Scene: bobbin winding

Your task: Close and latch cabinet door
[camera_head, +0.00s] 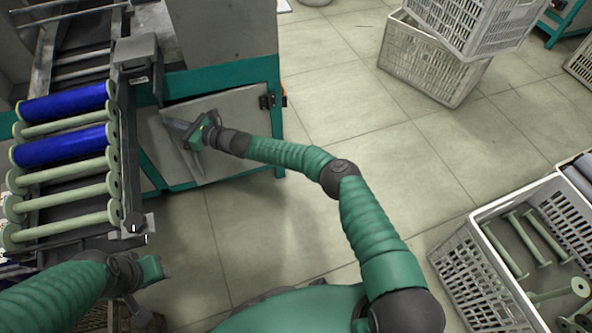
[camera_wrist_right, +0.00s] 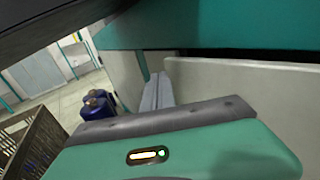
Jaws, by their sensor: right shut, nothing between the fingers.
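The grey cabinet door (camera_head: 240,112) is below the winding machine, in a teal frame (camera_head: 225,75), with a dark hinge at its right edge. It looks ajar, its left side standing out from the frame. My right gripper (camera_head: 176,126) is shut and empty, at the door's left part. In the right wrist view its grey fingers (camera_wrist_right: 157,92) lie together beside a pale panel (camera_wrist_right: 240,90), likely the door; I cannot tell whether they touch it. The latch cannot be made out. My left gripper (camera_head: 150,285) is at the lower left, away from the door; its jaw opening is unclear.
A rack of blue and pale green bobbins (camera_head: 65,150) overhangs the floor left of the door. A white crate (camera_head: 480,270) with empty bobbins stands at the lower right, and stacked crates (camera_head: 430,60) at the back. The tiled floor between is clear.

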